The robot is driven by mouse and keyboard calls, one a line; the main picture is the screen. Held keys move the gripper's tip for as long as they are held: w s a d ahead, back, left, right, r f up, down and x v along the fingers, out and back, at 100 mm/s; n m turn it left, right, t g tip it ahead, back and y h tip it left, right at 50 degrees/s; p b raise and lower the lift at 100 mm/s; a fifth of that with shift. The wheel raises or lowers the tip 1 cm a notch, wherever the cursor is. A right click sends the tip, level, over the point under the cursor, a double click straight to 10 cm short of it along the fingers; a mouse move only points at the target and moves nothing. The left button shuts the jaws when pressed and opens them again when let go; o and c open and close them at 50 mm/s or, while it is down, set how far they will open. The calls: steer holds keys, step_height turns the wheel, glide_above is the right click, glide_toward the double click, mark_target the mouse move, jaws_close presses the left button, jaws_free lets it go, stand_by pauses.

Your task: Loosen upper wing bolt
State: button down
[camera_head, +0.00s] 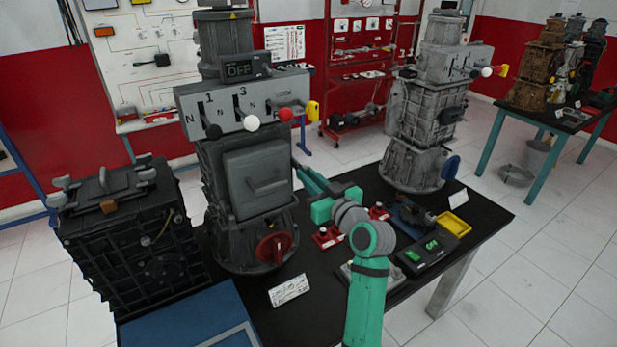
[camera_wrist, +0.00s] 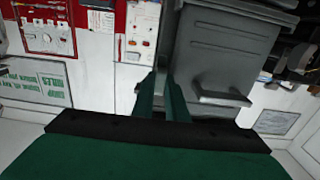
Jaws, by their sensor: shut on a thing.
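The near grey engine trainer (camera_head: 225,155) stands on the black table, with a square cover (camera_head: 257,178) and handle on its front. My green gripper (camera_head: 297,164) reaches its right side, beside the cover's right edge. In the wrist view the fingers (camera_wrist: 163,82) are close together at the edge of the grey cover (camera_wrist: 225,50), its handle to the right. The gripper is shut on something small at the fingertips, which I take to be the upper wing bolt. The bolt is hidden by the fingers and the trainer, so its turn cannot be seen.
A red knob (camera_head: 274,248) sits low on the trainer. Levers with white and red balls (camera_head: 251,122) stick out above the cover. A black casing (camera_head: 130,240) stands at left. A second trainer (camera_head: 428,110) and small tools (camera_head: 430,250) are on the table at right.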

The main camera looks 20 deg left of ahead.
steer(key=shift+f, duration=0.1)
stand_by(0.3)
steer(key=c, duration=1.8)
jaws_free()
steer(key=shift+o, duration=0.2)
steer(key=v, duration=1.1)
